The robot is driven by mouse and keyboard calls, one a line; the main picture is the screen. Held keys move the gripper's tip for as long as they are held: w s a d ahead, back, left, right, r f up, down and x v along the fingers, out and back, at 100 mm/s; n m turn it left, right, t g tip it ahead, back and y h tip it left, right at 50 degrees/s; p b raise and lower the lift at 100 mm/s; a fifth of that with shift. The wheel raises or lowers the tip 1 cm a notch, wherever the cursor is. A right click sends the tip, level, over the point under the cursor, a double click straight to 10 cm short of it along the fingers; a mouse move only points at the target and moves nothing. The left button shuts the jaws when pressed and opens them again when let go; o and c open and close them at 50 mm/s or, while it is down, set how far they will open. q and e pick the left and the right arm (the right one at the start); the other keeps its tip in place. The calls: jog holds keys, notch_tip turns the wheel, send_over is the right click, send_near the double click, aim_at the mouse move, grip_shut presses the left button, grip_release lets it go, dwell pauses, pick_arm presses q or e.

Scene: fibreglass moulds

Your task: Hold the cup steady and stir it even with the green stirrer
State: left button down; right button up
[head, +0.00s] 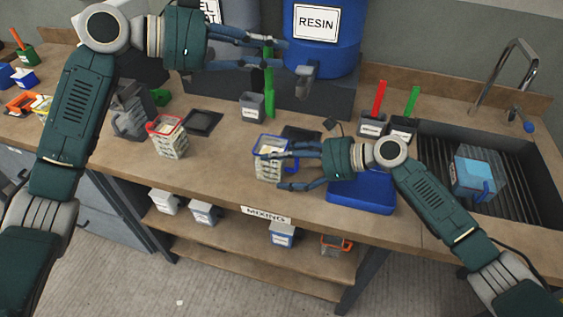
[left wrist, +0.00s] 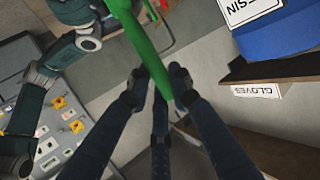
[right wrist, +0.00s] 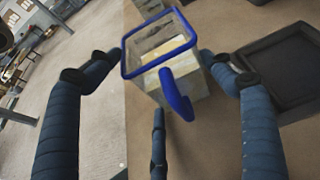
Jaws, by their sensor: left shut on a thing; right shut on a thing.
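The cup (head: 267,171) is clear with a blue rim and blue handle and stands upright on the bench front. It also shows in the right wrist view (right wrist: 182,78), with pale yellowish contents. My right gripper (head: 275,171) is shut on it, one finger on either side. My left gripper (head: 272,54) is higher, shut on the green stirrer (head: 269,82), which hangs roughly upright. The stirrer's lower end is in the air above and behind the cup, beside a grey holder (head: 251,108). The stirrer also shows between the fingers in the left wrist view (left wrist: 143,35).
A red-rimmed cup (head: 168,137) stands to the left. Holders with a red stirrer (head: 379,97) and another green stirrer (head: 412,100) stand at the right. A blue tray (head: 362,194) lies right of the cup, before the sink (head: 530,185). A blue resin drum (head: 322,55) stands behind.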

aim_at(271, 118)
pick_arm(q)
jog(key=shift+f, duration=8.2)
jog(key=shift+a, duration=0.15)
